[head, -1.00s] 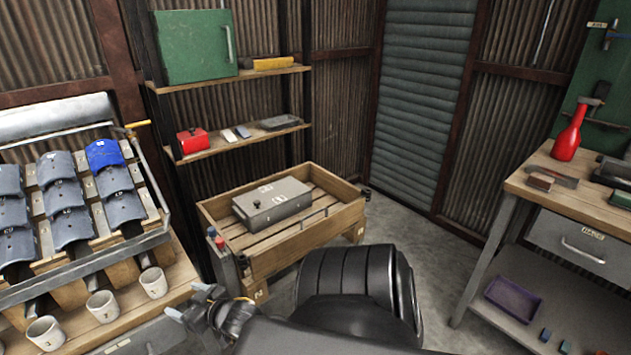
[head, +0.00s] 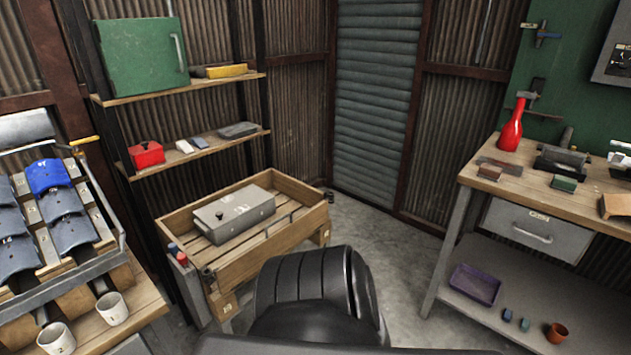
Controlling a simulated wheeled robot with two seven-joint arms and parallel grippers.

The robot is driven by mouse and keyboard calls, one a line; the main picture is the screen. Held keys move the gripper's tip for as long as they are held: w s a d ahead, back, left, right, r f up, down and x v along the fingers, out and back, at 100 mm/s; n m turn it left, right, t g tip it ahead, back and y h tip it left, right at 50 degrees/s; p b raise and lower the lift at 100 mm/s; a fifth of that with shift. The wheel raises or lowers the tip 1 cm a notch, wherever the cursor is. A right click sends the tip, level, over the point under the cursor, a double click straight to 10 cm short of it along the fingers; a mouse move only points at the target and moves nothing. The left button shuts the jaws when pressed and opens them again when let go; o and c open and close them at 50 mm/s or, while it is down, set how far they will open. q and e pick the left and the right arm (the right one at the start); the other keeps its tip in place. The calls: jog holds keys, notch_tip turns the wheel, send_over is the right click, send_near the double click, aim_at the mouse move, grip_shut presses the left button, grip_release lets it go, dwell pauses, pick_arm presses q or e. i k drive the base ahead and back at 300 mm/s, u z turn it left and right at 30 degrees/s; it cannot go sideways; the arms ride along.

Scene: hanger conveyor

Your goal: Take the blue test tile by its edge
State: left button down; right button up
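The blue test tile (head: 47,175) is bright blue and curved. It lies at the top of a sloped rack (head: 107,262) at the left of the head view, above a column of grey-blue tiles (head: 60,203) of like shape. Nothing of mine touches it. Neither gripper shows in this view. A black, ribbed part of my own arm fills the bottom middle.
Two white cups (head: 112,308) stand on the wooden bench below the rack. A wooden crate (head: 290,237) with a grey metal box (head: 235,214) stands in the middle. A workbench (head: 560,197) is at the right. Bare floor (head: 385,245) lies between crate and workbench.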

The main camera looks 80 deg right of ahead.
aim_at(42, 175)
jog(key=z, duration=0.85)
jog(key=k, duration=0.55)
jog(key=u, duration=1.45)
jog(key=i, duration=1.65)
jog(key=z, duration=1.05)
jog(key=i, duration=0.6)
jog(key=z, duration=0.75)
